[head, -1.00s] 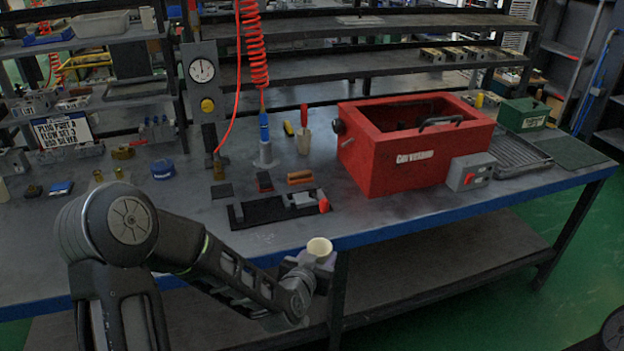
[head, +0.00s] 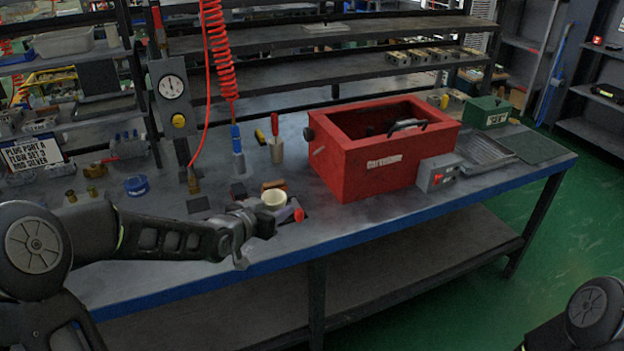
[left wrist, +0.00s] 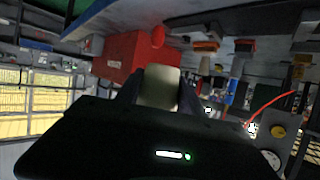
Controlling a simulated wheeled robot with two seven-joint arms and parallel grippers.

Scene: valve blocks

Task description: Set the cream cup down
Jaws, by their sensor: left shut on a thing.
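The cream cup (head: 273,198) is held upright over the front part of the bench, by the dark mat with the red-tipped part (head: 298,215). My left gripper (head: 268,212) is shut on it. The cup hides much of the mat, and I cannot tell how far its base is above the bench. In the left wrist view the cup (left wrist: 160,87) sits between the two dark fingers. My right gripper is out of view; only part of that arm shows at the lower right.
A large red box (head: 370,170) stands on the bench (head: 230,262) right of the cup, with a grey switch box (head: 437,173) beside it. A tan holder with a red-handled tool (head: 276,150) and a blue-topped stand (head: 238,150) are behind. Bare bench lies in front of the red box.

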